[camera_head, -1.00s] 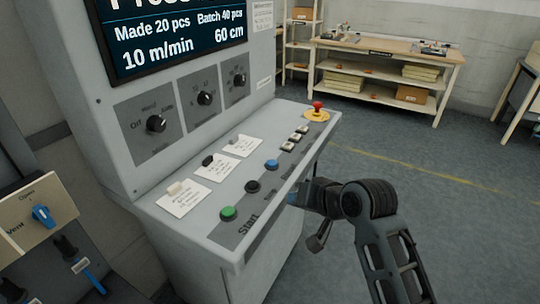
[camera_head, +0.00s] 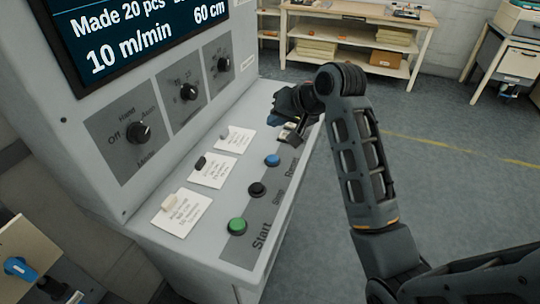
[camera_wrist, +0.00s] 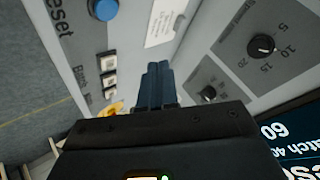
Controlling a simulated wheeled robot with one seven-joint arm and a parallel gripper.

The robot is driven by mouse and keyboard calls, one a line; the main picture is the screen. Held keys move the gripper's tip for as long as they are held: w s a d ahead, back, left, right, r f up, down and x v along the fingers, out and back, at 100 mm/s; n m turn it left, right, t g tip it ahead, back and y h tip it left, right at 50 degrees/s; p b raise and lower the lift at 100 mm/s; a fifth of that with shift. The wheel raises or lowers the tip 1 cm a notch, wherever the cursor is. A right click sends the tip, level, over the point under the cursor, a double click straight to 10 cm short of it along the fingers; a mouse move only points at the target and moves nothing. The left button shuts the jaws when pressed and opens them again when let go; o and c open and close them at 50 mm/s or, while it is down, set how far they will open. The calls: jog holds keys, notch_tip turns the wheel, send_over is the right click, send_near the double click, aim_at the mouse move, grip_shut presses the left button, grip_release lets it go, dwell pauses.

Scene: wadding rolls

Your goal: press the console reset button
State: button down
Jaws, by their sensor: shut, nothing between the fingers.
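The blue reset button (camera_head: 272,160) sits on the sloped console panel (camera_head: 262,205), right of the black button (camera_head: 257,189) and the green Start button (camera_head: 237,227). In the wrist view the blue button (camera_wrist: 103,9) is at the top left, beside the printed word "Reset". My gripper (camera_wrist: 156,70) is shut and empty there, its fingers over the panel near the small white rocker switches (camera_wrist: 107,72). In the head view my gripper (camera_head: 284,112) is above the panel's far part, beyond the blue button and apart from it. It hides most of the switches and the red emergency knob.
Three paper cards (camera_head: 181,212) lie on the panel's inner side. Selector knobs (camera_head: 139,132) and a screen (camera_head: 130,35) are on the upright face. A workbench (camera_head: 352,35) stands behind. Open floor (camera_head: 450,190) lies right of the console.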

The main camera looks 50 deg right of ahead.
jog(key=shift+f, duration=0.15)
jog(key=b, duration=0.6)
send_over(275, 159)
notch_tip(275, 159, down, 7)
jog(key=shift+r, duration=0.15)
jog(key=shift+f+b, duration=0.35)
jog(key=shift+f, duration=0.6)
dwell(0.9)
jog(key=shift+f, duration=0.4)
jog(key=shift+s+f, duration=0.1)
jog(key=shift+f, duration=0.35)
dwell(0.6)
dwell(0.3)
jog(key=shift+r+p, duration=0.9)
jog(key=shift+p, duration=0.25)
jog(key=shift+r, duration=0.1)
